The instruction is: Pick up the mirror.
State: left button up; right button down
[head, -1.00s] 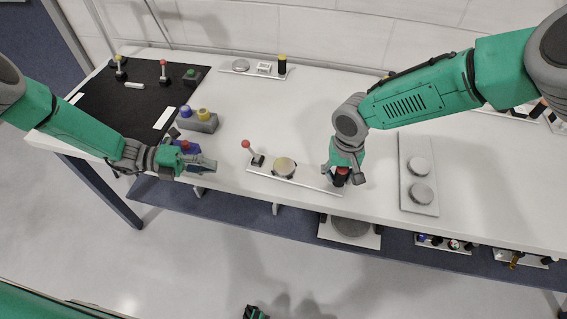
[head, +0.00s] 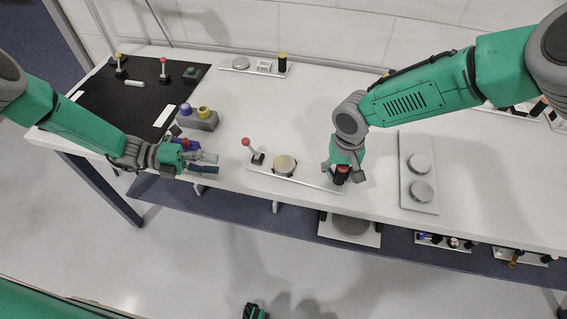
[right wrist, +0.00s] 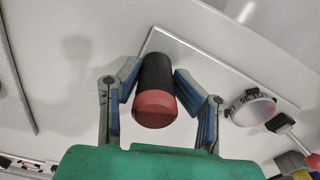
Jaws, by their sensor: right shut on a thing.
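A white plate (head: 262,171) lies along the front edge of the table. It carries a red-knobbed lever (head: 246,143), a round disc (head: 284,166) with a pale face, and a black cylinder with a red end (right wrist: 156,95). The disc (right wrist: 252,109) also shows in the right wrist view and may be the mirror; I cannot tell for sure. My right gripper (right wrist: 156,80) is shut on the black cylinder, one finger on each side. In the head view it hides most of that cylinder. My left gripper (head: 208,163) is open and empty, with its fingers apart near the front edge.
A blue box with a red button (head: 186,145) is close beside my left gripper. A grey box with blue and yellow buttons (head: 198,119) stands behind it. A plate with two round discs (head: 418,208) lies to the right. The table middle is clear.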

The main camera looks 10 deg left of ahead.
pick_arm(q)
jog(key=o, duration=0.6)
jog(key=shift+s+d+r+m+g, duration=0.15)
jog(key=shift+d+r+m+g, duration=0.05)
jog(key=shift+d+m+g, duration=0.65)
jog(key=s+d+m+g+y, duration=0.2)
jog(key=d+m+g, duration=0.2)
jog(key=d+m, duration=0.15)
jog(key=m+t+y, duration=0.4)
jog(key=m+y, duration=1)
jog(key=m, duration=1.6)
send_near(284, 163)
jog(key=f, duration=0.4)
jog(key=shift+w+a+f, duration=0.1)
jog(key=shift+w+a, duration=0.05)
jog(key=shift+w, duration=0.2)
jog(key=shift+f, duration=2.6)
